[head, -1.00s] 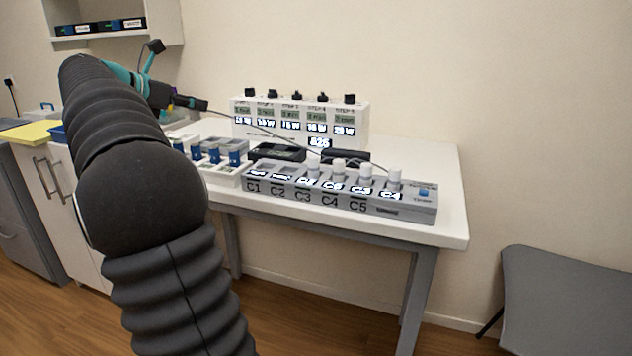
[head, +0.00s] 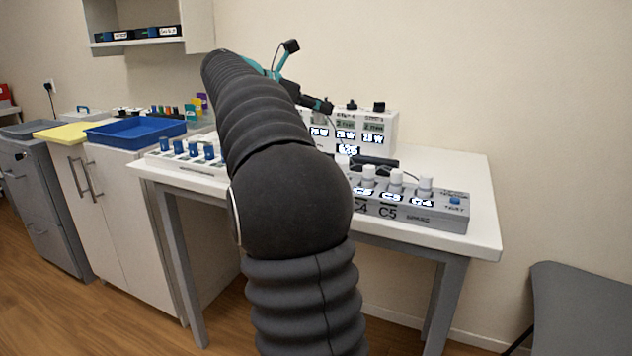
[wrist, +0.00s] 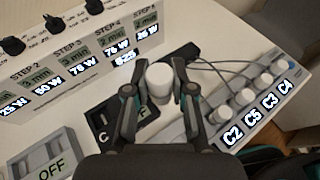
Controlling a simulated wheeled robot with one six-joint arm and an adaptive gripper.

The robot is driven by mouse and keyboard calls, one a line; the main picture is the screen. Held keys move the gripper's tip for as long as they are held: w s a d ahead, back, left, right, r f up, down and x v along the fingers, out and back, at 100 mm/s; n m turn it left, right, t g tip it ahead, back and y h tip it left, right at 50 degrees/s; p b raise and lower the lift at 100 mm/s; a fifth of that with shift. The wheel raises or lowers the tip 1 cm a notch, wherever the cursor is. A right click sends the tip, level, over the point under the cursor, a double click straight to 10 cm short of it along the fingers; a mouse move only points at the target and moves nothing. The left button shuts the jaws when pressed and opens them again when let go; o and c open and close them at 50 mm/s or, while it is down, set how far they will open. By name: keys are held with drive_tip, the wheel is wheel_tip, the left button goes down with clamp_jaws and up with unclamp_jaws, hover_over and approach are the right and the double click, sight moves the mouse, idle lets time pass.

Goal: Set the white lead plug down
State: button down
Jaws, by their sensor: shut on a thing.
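My gripper (wrist: 158,92) is shut on a white plug (wrist: 160,83), a short round-topped cylinder, in the middle of the wrist view. The plug appears above the table, over or beside a dark box (wrist: 103,108) with a partly hidden label. In the head view my gripper (head: 318,104) is at the far side of the table, and the held plug cannot be made out there. A grey strip (head: 462,212) carries several white plugs with labels; in the wrist view these (wrist: 245,97) read C2, C5, C3 and C4.
A white panel (head: 392,130) with black knobs and STEP displays stands at the back. A white block (head: 160,158) with blue plugs is at the table's left. A black box (wrist: 200,55) and thin cables lie near the strip. The white table's (head: 470,170) right end is clear.

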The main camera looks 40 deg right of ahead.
drive_tip(key=s+a+b, duration=0.3)
drive_tip(key=a, duration=0.5)
drive_tip(key=s+a+b, duration=0.2)
drive_tip(key=a+b, duration=0.1)
drive_tip(key=a, duration=0.6)
drive_tip(key=w+d+f, duration=0.1)
drive_tip(key=d+f, duration=0.1)
drive_tip(key=d, duration=0.1)
drive_tip(key=w+d+f, duration=0.2)
drive_tip(key=d, duration=0.1)
drive_tip(key=w+d+f, duration=0.2)
drive_tip(key=d+f, duration=0.1)
drive_tip(key=d, duration=0.1)
drive_tip(key=shift+w+d+f, duration=0.1)
drive_tip(key=shift+w, duration=0.1)
drive_tip(key=shift+f+b, duration=0.35)
drive_tip(key=shift+f, duration=1.6)
drive_tip(key=shift+f, duration=0.1)
drive_tip(key=shift+f, duration=0.15)
drive_tip(key=c, duration=1)
unclamp_jaws()
